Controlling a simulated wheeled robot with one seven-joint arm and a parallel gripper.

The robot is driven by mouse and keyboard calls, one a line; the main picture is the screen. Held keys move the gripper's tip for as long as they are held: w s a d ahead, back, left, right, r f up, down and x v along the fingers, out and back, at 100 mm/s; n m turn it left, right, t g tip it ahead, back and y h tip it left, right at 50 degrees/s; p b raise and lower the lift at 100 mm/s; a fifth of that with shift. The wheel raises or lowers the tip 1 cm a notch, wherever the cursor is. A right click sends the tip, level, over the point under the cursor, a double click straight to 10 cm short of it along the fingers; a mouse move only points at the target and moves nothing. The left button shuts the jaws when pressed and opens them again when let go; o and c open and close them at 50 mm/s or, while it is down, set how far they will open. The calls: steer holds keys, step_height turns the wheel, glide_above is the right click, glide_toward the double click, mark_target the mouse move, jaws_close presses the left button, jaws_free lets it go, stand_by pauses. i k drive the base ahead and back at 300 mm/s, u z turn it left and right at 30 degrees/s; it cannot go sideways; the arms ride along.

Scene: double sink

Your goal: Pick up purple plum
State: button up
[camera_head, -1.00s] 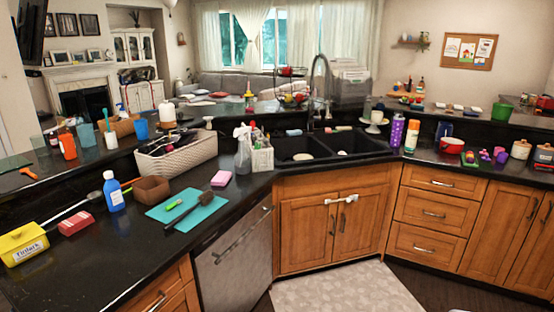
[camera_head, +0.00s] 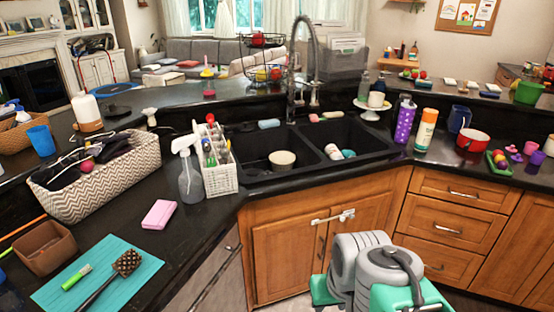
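I cannot make out the purple plum for certain. Small purple and pink items sit at the right end of the counter: a purple one (camera_head: 516,157), another beside it (camera_head: 511,149), and a pink cup-like one (camera_head: 530,148). They are too small to identify surely. A green tray (camera_head: 490,168) with small red, yellow and dark pieces is just left of them. My folded grey and teal arm (camera_head: 372,268) shows at the bottom, in front of the sink cabinet. My gripper's fingers do not show.
The black double sink (camera_head: 245,150) holds a bowl (camera_head: 283,159) and cups. A red pot (camera_head: 472,140), a purple bottle (camera_head: 404,123) and an orange bottle (camera_head: 426,130) stand right of it. A patterned basket (camera_head: 118,180) and a white caddy (camera_head: 219,180) stand left.

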mark_target(502, 165)
steer(key=u, duration=0.1)
steer(key=k, duration=0.4)
steer(key=z, duration=0.55)
steer(key=i, duration=0.3)
steer(key=z, duration=1.75)
steer(key=k, duration=0.95)
steer(key=z, duration=0.4)
steer(key=i, duration=2.6)
steer(key=u, duration=1.4)
steer(key=i, duration=1.3)
steer(key=u, duration=1.35)
